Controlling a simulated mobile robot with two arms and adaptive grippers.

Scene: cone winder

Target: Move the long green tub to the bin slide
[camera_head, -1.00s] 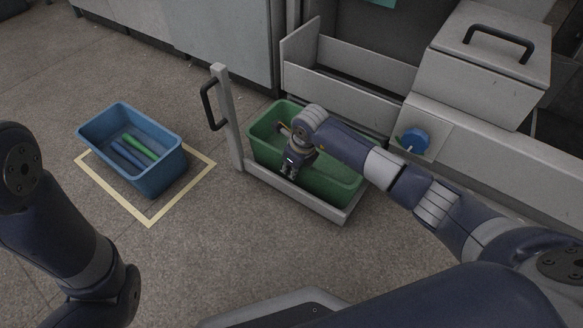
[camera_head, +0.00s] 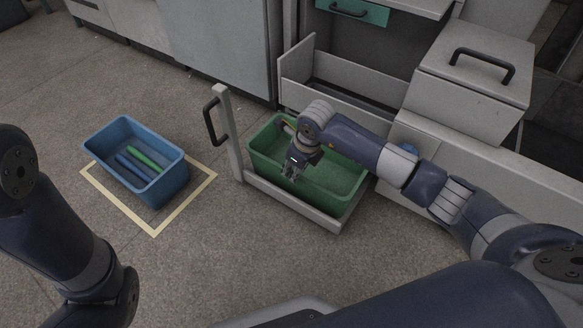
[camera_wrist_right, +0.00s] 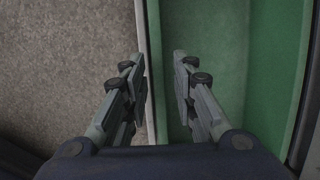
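The long green tub (camera_head: 325,192) sits in a low grey pull-out frame (camera_head: 290,206) with an upright post and black handle at its left end. My right gripper (camera_head: 293,176) is over the tub's near side, toward its left. In the right wrist view, its fingers (camera_wrist_right: 160,85) are apart with nothing between them but the line of the tub's near edge. One finger shows over the pale rail side, the other over the green interior; contact cannot be told. My right arm hides part of the tub. My left gripper is out of view; only left arm links show.
A blue bin (camera_head: 166,184) with green and blue rods stands on the floor inside a yellow outline (camera_head: 152,231), left of the frame. Grey machine panels (camera_head: 345,98) stand behind the tub. A grey box with a black handle (camera_head: 482,62) is at right. Floor in front is open.

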